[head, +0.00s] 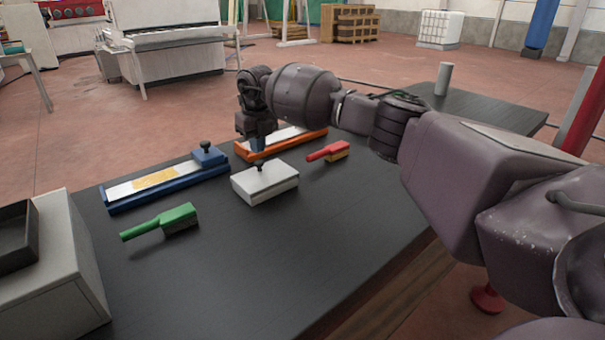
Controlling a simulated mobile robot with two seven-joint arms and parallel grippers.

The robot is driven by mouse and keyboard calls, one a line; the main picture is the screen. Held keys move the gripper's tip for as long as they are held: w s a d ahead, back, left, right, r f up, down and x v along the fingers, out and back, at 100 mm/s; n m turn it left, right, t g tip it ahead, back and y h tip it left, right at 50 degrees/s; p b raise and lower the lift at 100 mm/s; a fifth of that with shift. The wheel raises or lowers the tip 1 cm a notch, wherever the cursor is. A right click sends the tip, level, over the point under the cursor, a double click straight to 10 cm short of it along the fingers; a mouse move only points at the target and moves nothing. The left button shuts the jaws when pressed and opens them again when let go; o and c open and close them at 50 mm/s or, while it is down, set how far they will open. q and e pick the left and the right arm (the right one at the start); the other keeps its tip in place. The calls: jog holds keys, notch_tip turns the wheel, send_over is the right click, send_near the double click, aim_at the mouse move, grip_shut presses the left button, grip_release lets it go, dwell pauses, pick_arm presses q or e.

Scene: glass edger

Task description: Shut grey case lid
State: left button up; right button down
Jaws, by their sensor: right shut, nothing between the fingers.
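A light grey case-like block (268,186) with a small black knob at its back edge sits flat on the dark table, mid-view. Its top looks flat; I cannot tell a separate lid or a gap. My right gripper (258,146) points down behind it, shut and empty, at the left part of a long orange tray (285,147). The gripper is apart from the grey block in the picture. Whether it touches the orange tray or anything in it is unclear. The arm hides part of what lies behind. My left gripper is out of view.
A blue tray (134,200) with yellow material and a knobbed blue block (209,155) lies to the left. A green brush (165,221) and a red brush (325,153) lie near the grey block. A grey cabinet (75,262) stands front left. The front table (290,255) is clear.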

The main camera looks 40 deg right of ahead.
jog(key=shift+w+a+f+b, duration=0.1)
jog(key=shift+w+f+b, duration=0.4)
jog(key=shift+f, duration=0.25)
jog(key=shift+w+f+b, duration=0.4)
jog(key=shift+w+f, duration=0.15)
jog(key=shift+f, duration=0.15)
jog(key=shift+f, duration=0.1)
notch_tip(320, 180, up, 11)
jog(key=s+p, duration=0.1)
